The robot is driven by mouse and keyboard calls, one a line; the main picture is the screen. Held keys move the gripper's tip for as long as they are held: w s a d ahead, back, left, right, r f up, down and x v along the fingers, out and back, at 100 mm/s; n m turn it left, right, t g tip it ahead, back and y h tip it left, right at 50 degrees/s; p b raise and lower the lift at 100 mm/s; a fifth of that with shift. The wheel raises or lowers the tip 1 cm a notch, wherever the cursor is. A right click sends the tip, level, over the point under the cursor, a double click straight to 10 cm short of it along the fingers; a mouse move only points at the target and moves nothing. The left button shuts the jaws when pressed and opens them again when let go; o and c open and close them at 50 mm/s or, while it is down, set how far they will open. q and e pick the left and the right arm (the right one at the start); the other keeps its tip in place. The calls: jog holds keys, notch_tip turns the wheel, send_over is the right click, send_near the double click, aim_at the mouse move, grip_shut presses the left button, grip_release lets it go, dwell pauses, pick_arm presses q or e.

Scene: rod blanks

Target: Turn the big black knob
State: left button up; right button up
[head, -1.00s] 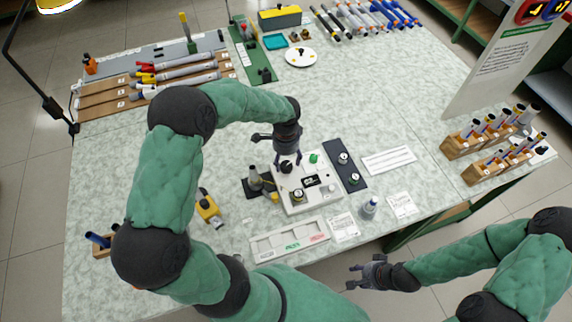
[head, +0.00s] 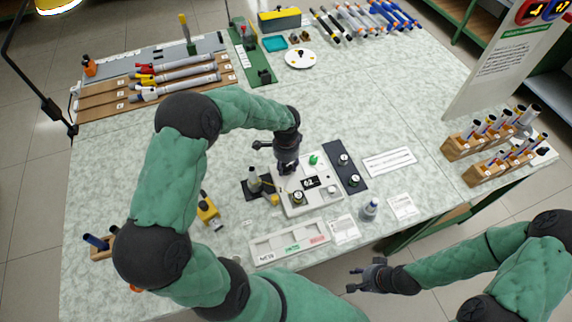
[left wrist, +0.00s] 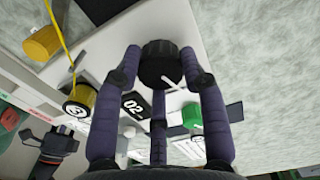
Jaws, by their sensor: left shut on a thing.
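The big black knob (left wrist: 160,64) has a white pointer line and sits on the white control box (head: 309,207). In the left wrist view my left gripper (left wrist: 160,75) has its fingers around the knob, with the tips at its sides. In the head view my left gripper (head: 287,165) comes down from above on the box's far left corner and hides the knob. A small display on the box (left wrist: 134,105) reads 02. My right gripper (head: 366,274) is open and empty, off the table's front edge.
A green button (head: 314,160) and a yellow-marked knob (head: 297,198) are on the same box. A dark panel with two dials (head: 344,165) lies right of it. A marked tray (head: 289,243) lies in front.

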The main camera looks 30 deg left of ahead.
aim_at(286, 167)
pick_arm(q)
jog(key=shift+n, duration=2)
jog(key=shift+a, duration=0.1)
jog(key=o, duration=1.1)
jog(key=shift+s, duration=0.1)
jog(key=shift+o, duration=0.2)
jog(key=shift+r, duration=0.1)
notch_tip(286, 167, up, 12)
jog(key=shift+f, duration=0.2)
